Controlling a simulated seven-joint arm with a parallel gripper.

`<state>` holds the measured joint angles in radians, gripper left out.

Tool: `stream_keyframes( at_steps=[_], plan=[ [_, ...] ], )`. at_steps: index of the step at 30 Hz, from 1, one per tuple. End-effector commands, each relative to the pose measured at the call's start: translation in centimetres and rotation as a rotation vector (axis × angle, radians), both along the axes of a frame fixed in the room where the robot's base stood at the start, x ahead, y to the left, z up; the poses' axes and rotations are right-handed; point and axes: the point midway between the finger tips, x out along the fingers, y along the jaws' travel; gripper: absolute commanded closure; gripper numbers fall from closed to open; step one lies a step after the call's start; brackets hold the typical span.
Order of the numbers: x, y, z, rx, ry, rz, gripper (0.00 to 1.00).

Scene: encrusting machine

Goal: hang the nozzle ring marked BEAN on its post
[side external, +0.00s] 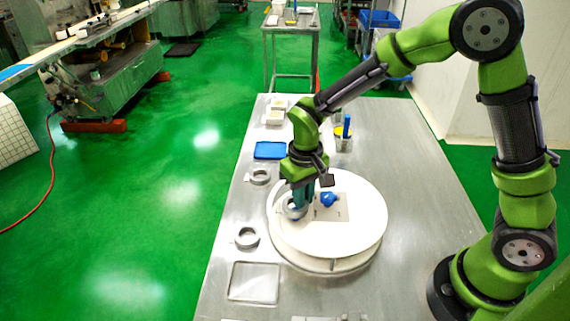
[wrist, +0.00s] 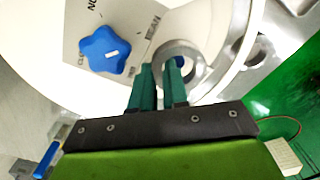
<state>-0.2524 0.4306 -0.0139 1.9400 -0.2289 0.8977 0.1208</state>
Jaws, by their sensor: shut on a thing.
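My gripper (side external: 298,194) is shut on a grey metal nozzle ring (side external: 293,210) at the left part of the white round disc (side external: 358,232). In the wrist view, the teal fingertips (wrist: 160,74) pinch the near wall of the ring (wrist: 182,47). Dark blue shows through its hole; I cannot tell whether that is a post or whether the ring is around it. A panel (side external: 341,212) on the disc carries dark lettering, partly legible in the wrist view (wrist: 148,18); one word beside the ring looks like BEAN. No mark is readable on the ring itself.
A blue star knob (side external: 328,199) stands on the panel, close to my fingers. Two other grey rings (side external: 260,176) (side external: 246,237) lie left of the disc. A blue tray (side external: 270,150), a clear tray (side external: 254,283) and a cup with blue-handled tools (side external: 343,142) surround it.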

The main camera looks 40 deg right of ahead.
Motion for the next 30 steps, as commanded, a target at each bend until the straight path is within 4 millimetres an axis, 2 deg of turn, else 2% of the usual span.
stream_keyframes(
  at_steps=[18, 30],
  plan=[
    [-0.2, 0.2, -1.8, 0.002, 0.005, 0.005, 1.0],
    [-0.4, 0.4, -2.0, 0.004, 0.008, 0.006, 1.0]
  ],
)
